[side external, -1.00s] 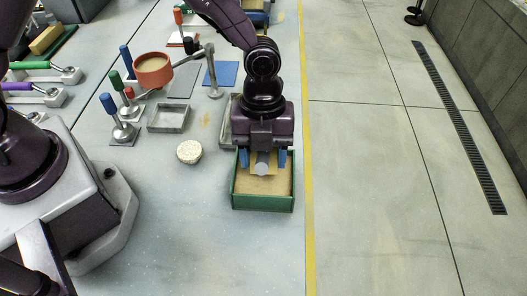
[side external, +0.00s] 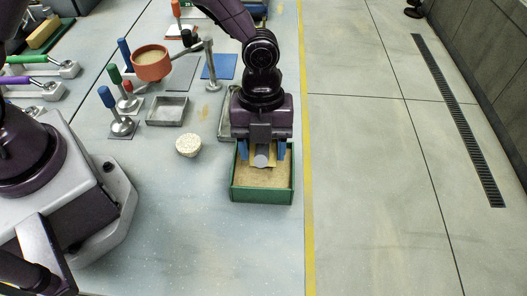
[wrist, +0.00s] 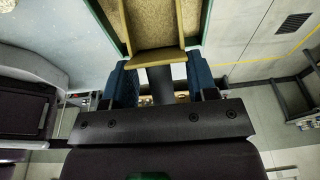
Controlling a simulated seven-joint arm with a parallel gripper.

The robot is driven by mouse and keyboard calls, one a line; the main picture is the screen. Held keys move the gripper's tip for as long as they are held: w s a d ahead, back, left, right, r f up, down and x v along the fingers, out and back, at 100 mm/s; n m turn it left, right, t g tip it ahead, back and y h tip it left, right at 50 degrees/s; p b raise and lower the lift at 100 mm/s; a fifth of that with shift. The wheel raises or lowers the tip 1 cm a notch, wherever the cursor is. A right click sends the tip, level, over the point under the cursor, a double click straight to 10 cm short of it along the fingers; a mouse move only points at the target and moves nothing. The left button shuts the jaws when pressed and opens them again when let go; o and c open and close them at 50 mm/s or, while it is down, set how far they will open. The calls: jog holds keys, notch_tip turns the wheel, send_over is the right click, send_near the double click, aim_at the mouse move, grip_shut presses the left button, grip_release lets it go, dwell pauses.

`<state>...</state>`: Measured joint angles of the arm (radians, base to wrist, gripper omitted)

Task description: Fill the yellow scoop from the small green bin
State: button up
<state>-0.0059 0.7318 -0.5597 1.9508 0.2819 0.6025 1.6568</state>
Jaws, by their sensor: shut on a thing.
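The yellow scoop (side external: 273,162) is at the small green bin (side external: 262,196), over or in its back half. It also shows in the wrist view (wrist: 160,57), with its back wall and side walls framing a tan surface. I cannot tell whether that is sand in the scoop or in the bin. My gripper (side external: 264,152) has blue fingers and is shut on the scoop's grey handle. The fingers also show in the wrist view (wrist: 160,82). Tan material fills the bin's visible floor. The scoop's front edge is hidden in the side view.
A grey tray (side external: 167,111) and an orange-red bowl (side external: 151,66) on a stand are farther back left. Another grey tray (side external: 226,125) is partly behind my gripper.

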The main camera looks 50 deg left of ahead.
aim_at(261, 151)
jog(key=shift+s+d+r, duration=0.25)
jog(key=shift+s+d, duration=0.45)
jog(key=shift+s+d+r, duration=0.2)
jog(key=shift+s+d, duration=0.5)
jog(key=shift+f, duration=0.45)
jog(key=shift+w+a+f, duration=0.1)
jog(key=shift+w+a, duration=1.1)
dwell(5.0)
